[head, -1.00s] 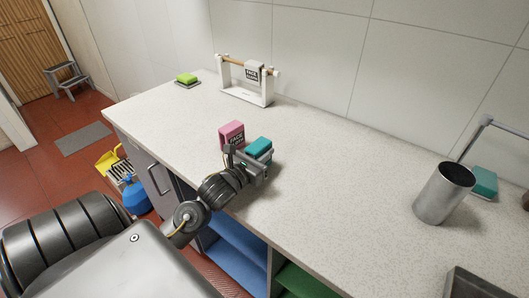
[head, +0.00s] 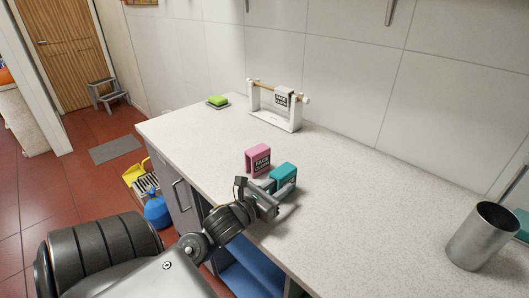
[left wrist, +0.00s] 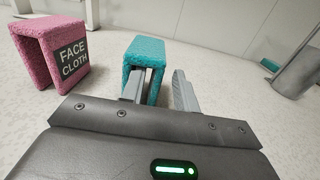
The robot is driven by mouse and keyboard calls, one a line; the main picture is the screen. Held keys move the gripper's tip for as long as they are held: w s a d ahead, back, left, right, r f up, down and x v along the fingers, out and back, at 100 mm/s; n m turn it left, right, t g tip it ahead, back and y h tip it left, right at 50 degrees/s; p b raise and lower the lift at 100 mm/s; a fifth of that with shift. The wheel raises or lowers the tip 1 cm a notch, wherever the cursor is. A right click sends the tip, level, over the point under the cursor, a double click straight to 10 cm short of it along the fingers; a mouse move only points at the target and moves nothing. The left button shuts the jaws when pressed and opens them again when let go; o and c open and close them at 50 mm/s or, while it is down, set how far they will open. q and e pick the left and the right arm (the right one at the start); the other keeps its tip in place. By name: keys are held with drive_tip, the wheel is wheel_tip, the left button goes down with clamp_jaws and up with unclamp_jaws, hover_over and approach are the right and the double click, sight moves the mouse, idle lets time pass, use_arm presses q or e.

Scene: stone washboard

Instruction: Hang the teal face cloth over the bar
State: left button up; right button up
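The teal face cloth (head: 284,174) stands on the counter as a stiff upside-down U. It also shows in the left wrist view (left wrist: 145,50). My left gripper (head: 276,190) is at the cloth, low over the counter. In the left wrist view its fingers (left wrist: 158,92) are apart, with the cloth's right leg between them. A gap shows between that leg and the right finger; contact on the other side is unclear. The wooden bar (head: 264,84) sits on a white stand (head: 280,121) toward the back wall. A white piece with a black label (head: 282,97) is on the bar's right part. My right gripper is not in view.
A pink face cloth (head: 257,159) stands just left of the teal one, also in the left wrist view (left wrist: 50,50). A metal cup (head: 482,237) stands at right. A green sponge (head: 218,100) lies at the far left. The counter (head: 375,190) between the cloths and cup is clear.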

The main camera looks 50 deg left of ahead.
use_arm(q)
drive_tip(key=s, duration=0.7)
drive_tip(key=shift+s+d, duration=0.1)
drive_tip(key=shift+s, duration=0.05)
idle(0.3)
